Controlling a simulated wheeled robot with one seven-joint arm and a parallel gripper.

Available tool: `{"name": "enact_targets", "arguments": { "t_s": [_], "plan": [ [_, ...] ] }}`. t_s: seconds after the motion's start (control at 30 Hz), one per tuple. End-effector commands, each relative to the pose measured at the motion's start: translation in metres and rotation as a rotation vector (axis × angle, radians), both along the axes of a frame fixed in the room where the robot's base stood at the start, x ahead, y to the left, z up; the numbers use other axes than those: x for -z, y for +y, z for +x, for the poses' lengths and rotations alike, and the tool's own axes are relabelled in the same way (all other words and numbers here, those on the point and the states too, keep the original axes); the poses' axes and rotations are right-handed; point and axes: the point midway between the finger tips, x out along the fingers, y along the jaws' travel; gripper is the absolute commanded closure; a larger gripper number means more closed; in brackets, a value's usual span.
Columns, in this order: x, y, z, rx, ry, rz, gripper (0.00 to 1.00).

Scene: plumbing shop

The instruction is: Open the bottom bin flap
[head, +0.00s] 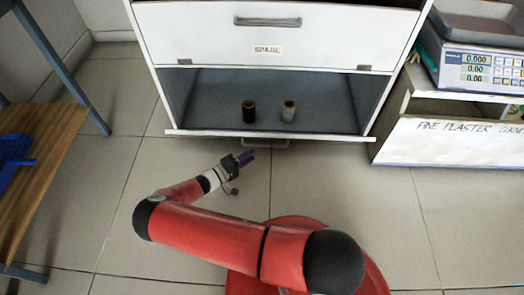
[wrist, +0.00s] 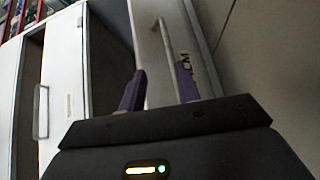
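The white cabinet has an upright lower flap whose top edge (head: 220,135) shows as a narrow strip in the head view. Its bar handle (head: 267,146) sticks out just below that edge. In the wrist view the flap's front (wrist: 150,62) faces me, with the handle (wrist: 162,38) and a label partly hidden by a finger. My gripper (head: 249,156) is low in front of the flap, just left of the handle. In the wrist view its purple fingers (wrist: 159,85) are apart, with the handle ahead between them. I cannot tell whether they touch it.
The upper flap marked SPARE (head: 220,35) is shut. A bin with a scale (head: 481,70) stands right; a wooden table (head: 40,150) stands left. The tiled floor between is clear.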

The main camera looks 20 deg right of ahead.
Motion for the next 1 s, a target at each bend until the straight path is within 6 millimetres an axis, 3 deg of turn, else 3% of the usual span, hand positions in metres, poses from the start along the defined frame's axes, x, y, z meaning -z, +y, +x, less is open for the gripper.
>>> {"name": "enact_targets", "arguments": {
  "t_s": [0.03, 0.2, 0.37, 0.7, 1.0],
  "plan": [
    [0.011, 0.001, 0.001, -0.039, -0.007, -0.033, 0.67],
    [0.023, 0.003, 0.004, -0.1, -0.027, -0.077, 0.67],
    [0.022, -0.011, 0.01, -0.102, -0.029, -0.082, 0.67],
    [0.018, -0.057, 0.033, -0.1, -0.028, -0.08, 0.67],
    [0.017, -0.066, 0.038, -0.102, -0.028, -0.078, 0.67]
  ]
}}
